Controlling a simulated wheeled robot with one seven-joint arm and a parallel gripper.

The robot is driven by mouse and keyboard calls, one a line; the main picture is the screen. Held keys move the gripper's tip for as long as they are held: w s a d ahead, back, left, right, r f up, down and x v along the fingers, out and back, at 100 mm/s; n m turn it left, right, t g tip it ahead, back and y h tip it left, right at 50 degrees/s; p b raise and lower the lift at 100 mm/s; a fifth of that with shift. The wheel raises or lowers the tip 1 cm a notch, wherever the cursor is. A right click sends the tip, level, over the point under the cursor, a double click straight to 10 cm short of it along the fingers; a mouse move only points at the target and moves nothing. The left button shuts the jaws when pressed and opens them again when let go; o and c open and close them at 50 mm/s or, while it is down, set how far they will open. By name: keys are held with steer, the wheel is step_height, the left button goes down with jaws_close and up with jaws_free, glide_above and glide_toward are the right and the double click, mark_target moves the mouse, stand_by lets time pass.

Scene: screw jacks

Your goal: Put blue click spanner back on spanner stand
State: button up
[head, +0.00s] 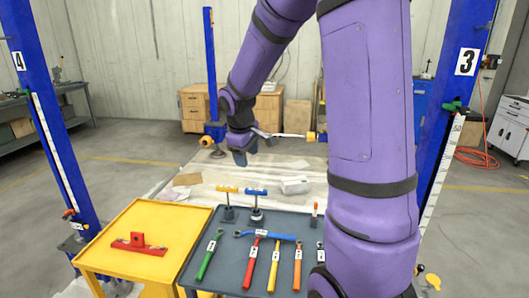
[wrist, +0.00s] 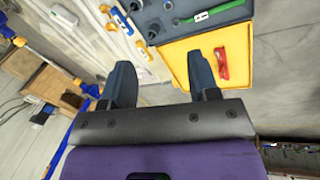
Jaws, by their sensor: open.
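The blue click spanner (head: 268,236) lies crosswise on the grey table top (head: 222,285), near the upper ends of the red and orange spanners. In the wrist view, only a small blue piece (wrist: 168,4) shows at the top edge; I cannot tell if it is this spanner. A red bar with a raised block (head: 138,244) lies on the yellow table (head: 112,262) and also shows in the wrist view (wrist: 221,65). I cannot tell if it is the spanner stand. My gripper (head: 241,156) is open and empty, high beyond the tables; its fingers (wrist: 162,82) are apart.
Blue posts (head: 48,130) rise at both sides. My arm hides the table's right part.

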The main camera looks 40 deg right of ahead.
steer(key=s+a+r+m+t, duration=0.2)
steer(key=s+a+r, duration=0.7)
steer(key=s+r, duration=0.15)
steer(key=s+a+r+m+t+y, duration=0.1)
steer(key=s+a, duration=0.2)
steer(key=s, duration=0.4)
steer(key=s+a+r+m+y, duration=0.1)
steer(key=s+a+r, duration=0.1)
steer(key=s, duration=0.5)
steer(key=shift+a+t, duration=0.4)
steer(key=shift+a, duration=0.2)
